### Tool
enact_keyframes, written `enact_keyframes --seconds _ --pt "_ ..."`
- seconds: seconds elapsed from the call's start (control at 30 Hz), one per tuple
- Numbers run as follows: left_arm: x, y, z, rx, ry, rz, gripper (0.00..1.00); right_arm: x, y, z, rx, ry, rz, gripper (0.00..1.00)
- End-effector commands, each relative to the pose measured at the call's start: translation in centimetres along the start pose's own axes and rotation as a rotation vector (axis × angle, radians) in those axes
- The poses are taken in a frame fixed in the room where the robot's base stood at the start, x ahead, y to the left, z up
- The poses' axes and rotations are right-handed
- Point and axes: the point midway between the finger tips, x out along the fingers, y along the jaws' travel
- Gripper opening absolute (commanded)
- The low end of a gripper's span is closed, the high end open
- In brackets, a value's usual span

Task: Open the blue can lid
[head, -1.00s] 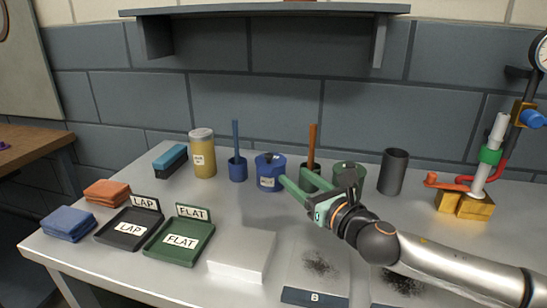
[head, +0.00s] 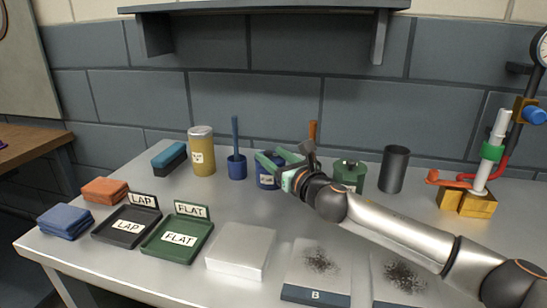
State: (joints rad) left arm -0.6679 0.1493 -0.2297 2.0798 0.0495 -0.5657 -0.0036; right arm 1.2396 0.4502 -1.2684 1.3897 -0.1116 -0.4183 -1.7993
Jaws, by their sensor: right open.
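The blue can (head: 264,184) stands upright on the table, with a small white label on its front. My right gripper (head: 270,157) is at the top of the can, its green fingers covering the lid from view. The gripper is open. I cannot tell whether the fingers touch the lid. My left gripper is not in view.
The blue cup (head: 237,168) with a brush handle stands just left of the can. The green can (head: 349,174) and dark cylinder (head: 394,170) stand to the right. A yellow jar (head: 203,156) is further left. A white block (head: 240,250) lies in front.

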Motion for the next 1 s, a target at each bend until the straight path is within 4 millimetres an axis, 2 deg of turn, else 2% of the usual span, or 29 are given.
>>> enact_keyframes --seconds 0.13,0.63,1.0 --pt "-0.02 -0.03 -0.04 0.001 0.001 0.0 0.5 -0.01 0.01 0.03 0.0 0.0 0.0 0.57" --pt "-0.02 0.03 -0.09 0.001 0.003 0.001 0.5 -0.04 0.0 0.03 0.0 -0.001 0.0 0.01" --pt "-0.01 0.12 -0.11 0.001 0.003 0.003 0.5 -0.04 0.0 0.01 0.0 0.0 0.0 0.0"
